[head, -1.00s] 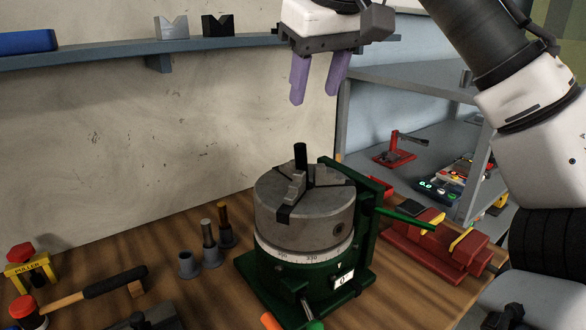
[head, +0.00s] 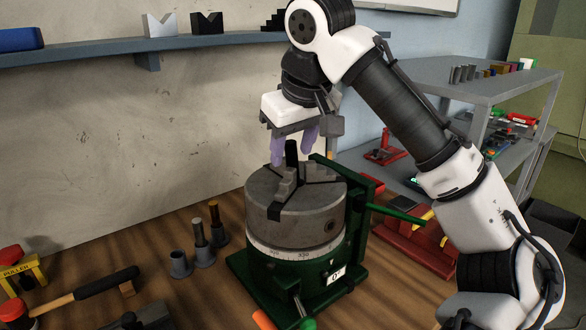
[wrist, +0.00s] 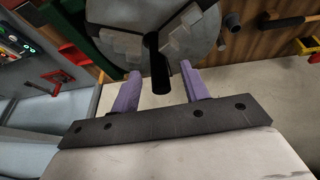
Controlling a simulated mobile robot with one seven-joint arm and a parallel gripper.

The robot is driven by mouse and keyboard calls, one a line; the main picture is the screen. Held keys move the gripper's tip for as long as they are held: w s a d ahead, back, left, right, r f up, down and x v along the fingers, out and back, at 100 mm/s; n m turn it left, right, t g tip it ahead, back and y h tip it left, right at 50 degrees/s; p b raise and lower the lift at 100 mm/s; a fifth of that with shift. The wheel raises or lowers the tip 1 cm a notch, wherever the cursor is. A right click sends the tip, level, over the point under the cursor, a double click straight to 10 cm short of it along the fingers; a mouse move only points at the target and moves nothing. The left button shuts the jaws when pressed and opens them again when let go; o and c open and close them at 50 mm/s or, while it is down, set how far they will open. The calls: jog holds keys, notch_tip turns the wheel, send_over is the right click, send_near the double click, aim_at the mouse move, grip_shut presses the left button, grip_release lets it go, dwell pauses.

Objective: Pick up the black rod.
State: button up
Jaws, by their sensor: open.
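The black rod (head: 291,154) stands upright in the middle of the grey three-jaw chuck (head: 310,215), which sits on a green rotary table (head: 300,272). My gripper (head: 294,150) is open, its two purple fingers pointing down near the rod's upper end. In the wrist view the rod (wrist: 158,65) shows between and a little beyond the two fingertips (wrist: 160,70), with a gap on each side. I see no contact between fingers and rod.
A green handle (head: 398,214) sticks out right of the chuck, and a red vise (head: 415,245) stands behind it. Several grey sockets with pins (head: 203,250) and a hammer (head: 85,288) lie left. A wall shelf (head: 100,53) runs behind; a grey shelf unit (head: 480,85) stands right.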

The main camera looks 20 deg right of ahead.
grip_shut()
dwell(0.3)
jog(key=shift+r, duration=0.1)
notch_tip(320, 180, up, 20)
jog(key=p, duration=0.5)
